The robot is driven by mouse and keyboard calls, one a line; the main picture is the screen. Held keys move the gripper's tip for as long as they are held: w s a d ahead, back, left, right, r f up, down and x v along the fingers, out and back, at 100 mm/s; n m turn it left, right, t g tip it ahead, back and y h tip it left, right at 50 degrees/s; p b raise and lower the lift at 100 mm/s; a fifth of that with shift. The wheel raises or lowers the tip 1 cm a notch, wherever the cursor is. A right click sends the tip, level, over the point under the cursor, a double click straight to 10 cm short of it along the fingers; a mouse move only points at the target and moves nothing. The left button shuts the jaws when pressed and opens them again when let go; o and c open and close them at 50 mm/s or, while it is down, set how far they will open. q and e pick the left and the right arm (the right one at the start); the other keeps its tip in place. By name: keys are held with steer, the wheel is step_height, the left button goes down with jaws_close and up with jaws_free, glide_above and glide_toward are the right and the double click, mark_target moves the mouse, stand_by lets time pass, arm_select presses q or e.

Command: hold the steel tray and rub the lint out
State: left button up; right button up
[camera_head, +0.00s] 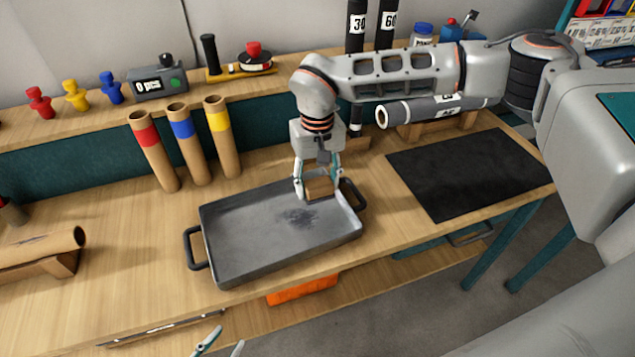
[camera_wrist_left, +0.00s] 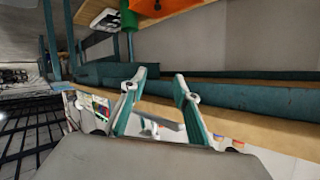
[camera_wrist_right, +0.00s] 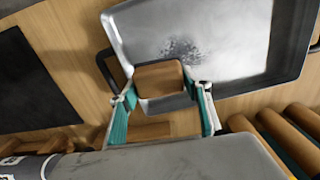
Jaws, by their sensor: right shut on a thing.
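The steel tray (camera_head: 245,250) lies on the bench with a black handle at each end. A dark lint smudge (camera_head: 298,216) is on its floor, right of the middle. It also shows in the right wrist view (camera_wrist_right: 181,50). My right gripper (camera_head: 319,188) is shut on a brown block (camera_head: 320,187) with a dark underside, over the tray's back right corner. The block (camera_wrist_right: 160,80) is beside the smudge; I cannot tell if it touches the tray. My left gripper (camera_wrist_left: 158,82) is open and empty, low in front of the bench; its fingertips (camera_head: 222,345) show at the bottom edge.
A black mat (camera_head: 468,172) lies right of the tray. Three cardboard tubes with red, blue and yellow bands (camera_head: 183,145) stand behind it. A brown roll (camera_head: 40,246) rests on a cradle at left. An orange bin (camera_head: 303,289) sits on the lower shelf.

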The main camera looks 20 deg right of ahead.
arm_select(q)
steer(key=s+a+m+g+h, duration=0.35)
steer(key=s+m+g, duration=0.25)
steer(key=s, duration=0.7)
steer(key=w+d+r+t+y, duration=0.1)
steer(key=w+d+r+t, duration=0.2)
steer(key=w+r, duration=0.65)
steer(key=w+d+r+t, duration=0.2)
steer(key=w+r+t, duration=0.1)
steer(key=w+r, duration=0.6)
steer(key=w+d+r+t+y, duration=0.1)
steer(key=w+d+r+t, duration=0.2)
steer(key=w+r, duration=0.55)
steer(key=w+d+r+m+g, duration=0.2)
steer(key=w+d+r+g, duration=0.1)
steer(key=w+d+r, duration=0.55)
steer(key=m+g+y, duration=0.6)
steer(key=m+y, duration=0.3)
steer(key=m, duration=0.6)
glide_toward(187, 249)
steer(key=shift+x, duration=4.6)
